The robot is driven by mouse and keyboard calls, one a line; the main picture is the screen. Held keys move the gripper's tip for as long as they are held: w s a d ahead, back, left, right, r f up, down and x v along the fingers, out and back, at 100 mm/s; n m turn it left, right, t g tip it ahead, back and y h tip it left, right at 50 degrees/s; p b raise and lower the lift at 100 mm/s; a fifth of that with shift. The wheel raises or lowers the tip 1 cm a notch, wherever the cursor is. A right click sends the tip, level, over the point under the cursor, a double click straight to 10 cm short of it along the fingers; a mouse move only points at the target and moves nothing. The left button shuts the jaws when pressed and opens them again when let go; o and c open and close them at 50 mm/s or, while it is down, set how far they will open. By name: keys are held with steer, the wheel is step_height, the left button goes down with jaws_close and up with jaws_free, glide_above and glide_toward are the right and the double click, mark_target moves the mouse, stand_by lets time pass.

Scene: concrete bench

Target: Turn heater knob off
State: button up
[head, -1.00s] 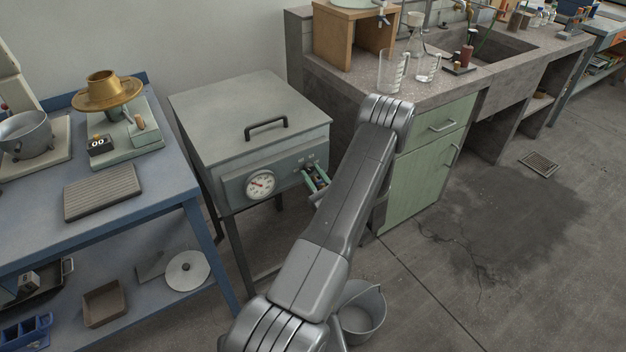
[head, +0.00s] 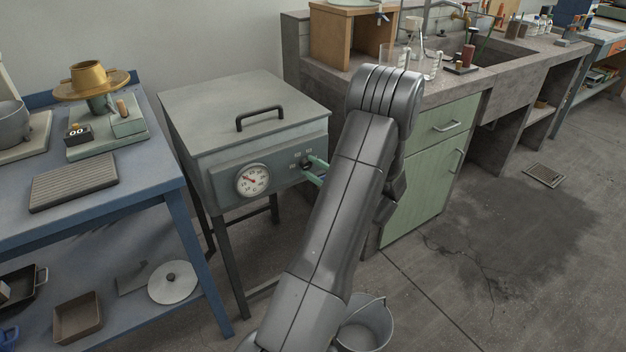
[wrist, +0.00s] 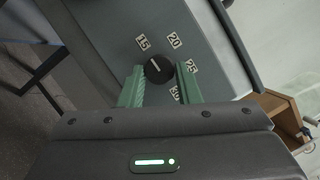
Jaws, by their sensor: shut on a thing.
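The heater is a grey box (head: 240,105) on dark legs, with a control panel on its front. Its dark round knob (wrist: 158,69) sits on the panel, ringed by small number labels such as 15, 20 and 25. A pale mark on the knob slants to the upper left, roughly toward the 15. My gripper (wrist: 161,73) has its green fingers on either side of the knob and is shut on it. In the head view, my gripper (head: 313,168) reaches the panel's right part, and my arm hides much of that side.
A round dial gauge (head: 252,180) sits left of the knob, and a black handle (head: 261,118) is on the heater's lid. A blue workbench (head: 150,180) stands to the left, a green cabinet (head: 425,180) to the right. A bucket (head: 365,325) is on the floor.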

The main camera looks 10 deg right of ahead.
steer(key=n+g+b, duration=0.1)
steer(key=n+b, duration=0.2)
steer(key=n+g+h+b, duration=0.1)
steer(key=n+b, duration=0.2)
steer(key=shift+n+b, duration=0.3)
steer(key=n+b, duration=0.1)
steer(key=b, duration=0.1)
steer(key=n+g+h+b, duration=0.1)
steer(key=n+b, duration=0.1)
steer(key=shift+r+n+b, duration=0.3)
steer(key=shift+r+n+h+b, duration=0.15)
steer(key=shift+n+h+b, duration=0.25)
steer(key=shift+r, duration=0.1)
steer(key=o, duration=1)
steer(key=p+v, duration=0.3)
steer(key=v, duration=1)
steer(key=shift+s+d+r+p, duration=0.2)
steer(key=shift+s+p, duration=0.1)
steer(key=shift+p, duration=0.05)
